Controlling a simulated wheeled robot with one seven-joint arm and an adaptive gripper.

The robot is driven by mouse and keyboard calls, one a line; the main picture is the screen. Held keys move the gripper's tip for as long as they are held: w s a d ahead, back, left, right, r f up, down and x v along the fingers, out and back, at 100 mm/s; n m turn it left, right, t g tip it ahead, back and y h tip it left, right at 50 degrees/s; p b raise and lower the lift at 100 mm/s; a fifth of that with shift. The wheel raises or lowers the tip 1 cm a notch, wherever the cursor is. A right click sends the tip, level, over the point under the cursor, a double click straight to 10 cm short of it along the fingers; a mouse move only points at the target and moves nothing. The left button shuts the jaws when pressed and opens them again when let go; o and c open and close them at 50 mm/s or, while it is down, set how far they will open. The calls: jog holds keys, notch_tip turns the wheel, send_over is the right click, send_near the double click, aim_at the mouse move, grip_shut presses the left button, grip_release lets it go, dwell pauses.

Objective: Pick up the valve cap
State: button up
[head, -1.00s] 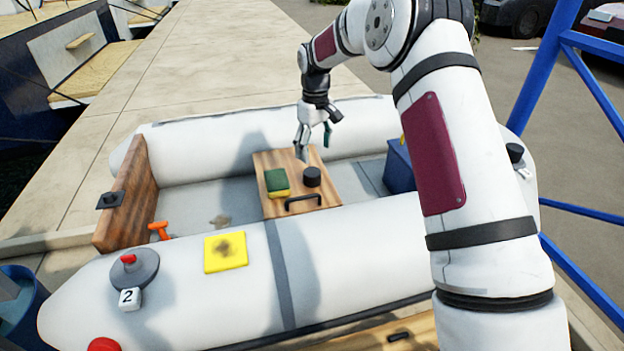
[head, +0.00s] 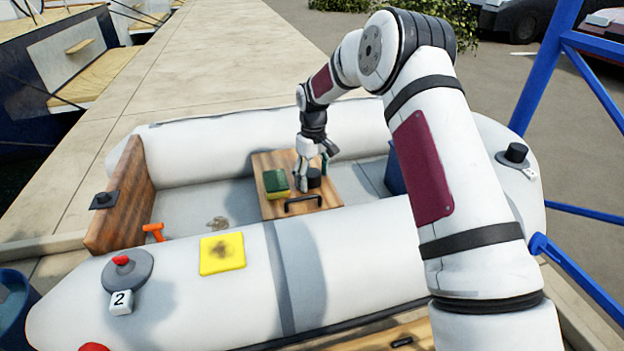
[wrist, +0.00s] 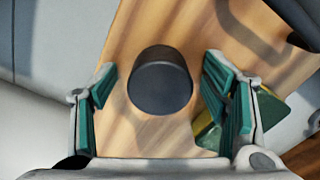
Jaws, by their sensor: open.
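The valve cap is most likely the small black cylinder (head: 314,178) standing on the wooden seat (head: 275,208) of the inflatable boat. In the wrist view the black cylinder (wrist: 160,80) lies between the two finger pads. My gripper (head: 308,180) is open over the seat, with its fingers down beside the cylinder. In the wrist view my gripper (wrist: 160,95) shows a gap between each pad and the cylinder. Another black cap (head: 517,153) sits on the far right end of the boat's tube, with a white tag beside it.
A green and yellow sponge (head: 277,184) lies on the seat close to my gripper; it also shows behind the right finger in the wrist view (wrist: 209,137). A yellow patch (head: 222,254) lies on the near tube.

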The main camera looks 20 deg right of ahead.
jog(key=shift+c, duration=0.5)
jog(key=c, duration=1.1)
jog(key=shift+r, duration=0.1)
